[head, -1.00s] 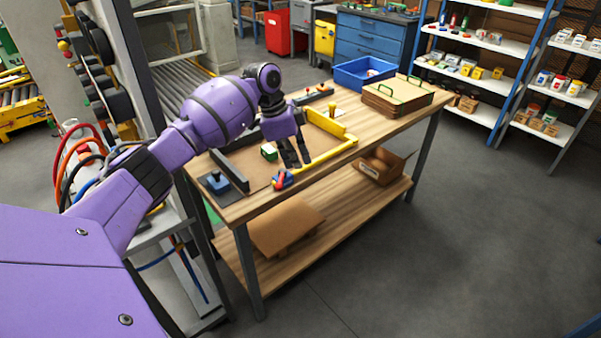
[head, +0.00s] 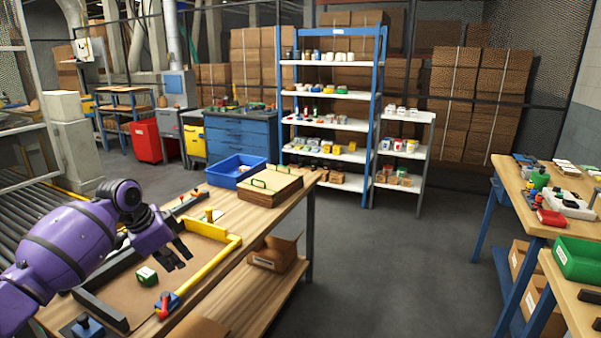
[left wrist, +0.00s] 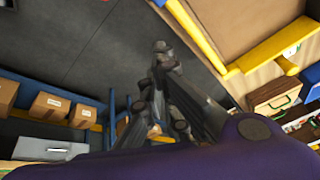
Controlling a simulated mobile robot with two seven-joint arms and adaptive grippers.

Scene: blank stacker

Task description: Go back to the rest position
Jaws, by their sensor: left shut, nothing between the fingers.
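My left arm comes in from the left in the head view, and my left gripper (head: 178,258) is above the workbench. Its dark fingers are together with nothing between them. In the left wrist view the shut fingers (left wrist: 162,75) stand in the middle, with dark floor behind. Below the gripper in the head view is a brown board (head: 120,294) framed by dark and yellow bars. A small green and white block (head: 147,275) lies on it, to the left of the fingers. My right gripper is in neither view.
A yellow bar (head: 210,272) and a red-handled blue clamp (head: 166,304) edge the board. A brown box with green handles (head: 252,190) and a blue bin (head: 234,170) stand at the bench's far end. Another bench (head: 520,190) stands right. Open floor (head: 400,280) lies between.

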